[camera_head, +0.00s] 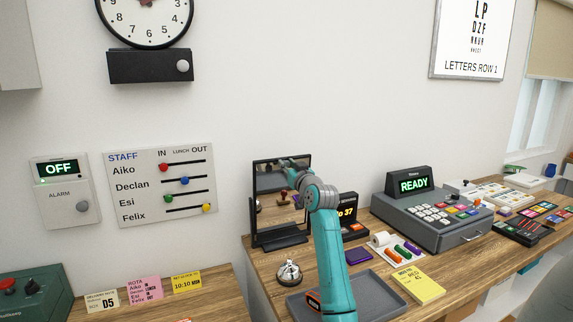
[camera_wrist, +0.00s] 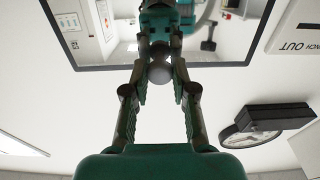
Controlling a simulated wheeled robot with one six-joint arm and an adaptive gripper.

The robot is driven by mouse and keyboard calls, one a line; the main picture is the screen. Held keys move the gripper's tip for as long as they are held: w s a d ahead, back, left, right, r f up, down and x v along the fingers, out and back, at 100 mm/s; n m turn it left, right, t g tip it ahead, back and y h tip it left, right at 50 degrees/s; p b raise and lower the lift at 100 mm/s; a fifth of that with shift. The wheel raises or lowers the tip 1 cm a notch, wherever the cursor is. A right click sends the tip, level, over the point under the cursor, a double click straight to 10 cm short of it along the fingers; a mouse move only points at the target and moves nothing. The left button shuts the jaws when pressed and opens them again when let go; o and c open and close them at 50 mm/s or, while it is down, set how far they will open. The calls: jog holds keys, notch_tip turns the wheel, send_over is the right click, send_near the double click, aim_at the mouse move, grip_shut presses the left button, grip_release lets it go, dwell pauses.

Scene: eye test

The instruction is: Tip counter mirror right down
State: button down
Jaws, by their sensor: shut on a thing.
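The counter mirror (camera_head: 268,222) stands on the left end of the wooden counter in the head view. It has a black frame and a dark base, and its glass reflects part of my arm. In the wrist view the mirror (camera_wrist: 105,25) fills the top, with its black frame edge crossing the picture. A grey ball knob (camera_wrist: 160,75) sits at that edge. My gripper (camera_wrist: 160,82) has its two fingers closed in on the knob, one on each side. In the head view my gripper (camera_head: 288,164) is at the mirror's upper edge, partly hidden by my arm.
A call bell (camera_head: 289,272) and a grey tray (camera_head: 372,296) are in front of the mirror. A black sign (camera_head: 347,208), a purple pad (camera_head: 359,256) and a register (camera_head: 432,218) stand to the right. A staff board (camera_head: 160,185) hangs left.

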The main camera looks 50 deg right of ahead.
jog(key=shift+s+a+f+t+h, duration=0.3)
jog(key=shift+s+a+f, duration=0.15)
jog(key=shift+s, duration=0.25)
jog(key=shift+s+a+f+t+h, duration=0.2)
jog(key=shift+s+a+f+h, duration=0.15)
jog(key=shift+s+f, duration=0.25)
jog(key=c, duration=1)
grip_release()
jog(key=shift+o, duration=0.2)
jog(key=shift+r, duration=0.1)
jog(key=v, duration=1.2)
jog(key=shift+s+d, duration=0.1)
